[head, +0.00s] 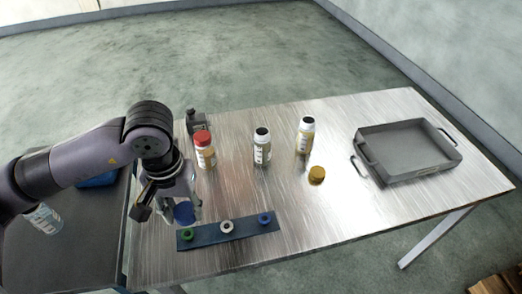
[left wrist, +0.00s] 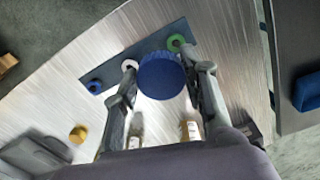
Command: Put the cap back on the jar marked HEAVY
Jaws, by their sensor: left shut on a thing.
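My left gripper (head: 181,207) is shut on a blue cap (head: 185,213), held above the table's left part. In the left wrist view the blue cap (left wrist: 161,77) sits between the two fingers. Three jars stand upright: a red-capped jar (head: 205,157), a middle jar (head: 262,152) with a dark open top, and a right jar (head: 305,141), also with a dark top. Their label words are too small to read, so I cannot tell which is marked HEAVY. A yellow cap (head: 317,174) lies in front of the right jar. My right gripper is not in view.
A dark strip (head: 207,232) with green, white and blue rings lies near the front edge. A grey tray (head: 440,152) stands at the right. A dark can (head: 195,121) is behind the red-capped jar. Another jar (head: 44,219) is on the dark side surface at left.

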